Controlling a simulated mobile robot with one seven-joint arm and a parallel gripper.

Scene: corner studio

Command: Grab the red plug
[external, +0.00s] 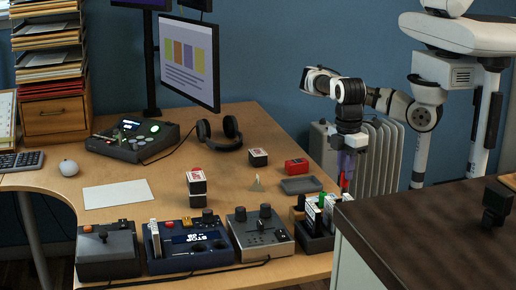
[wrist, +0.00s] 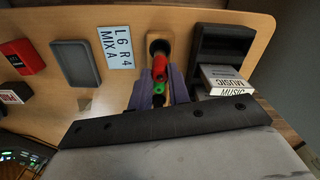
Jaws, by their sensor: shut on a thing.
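The red plug (wrist: 159,68) shows in the wrist view between the purple fingers of my gripper (wrist: 160,90). The fingers are shut on it.
A black box (external: 314,240) with white cases (external: 314,214) stands near the gripper, beside the dark counter (external: 430,235). A grey tray (external: 301,185), a red box (external: 296,166) and a lettered card (wrist: 118,47) lie close by. Mixers and a radiator (external: 385,150) are around.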

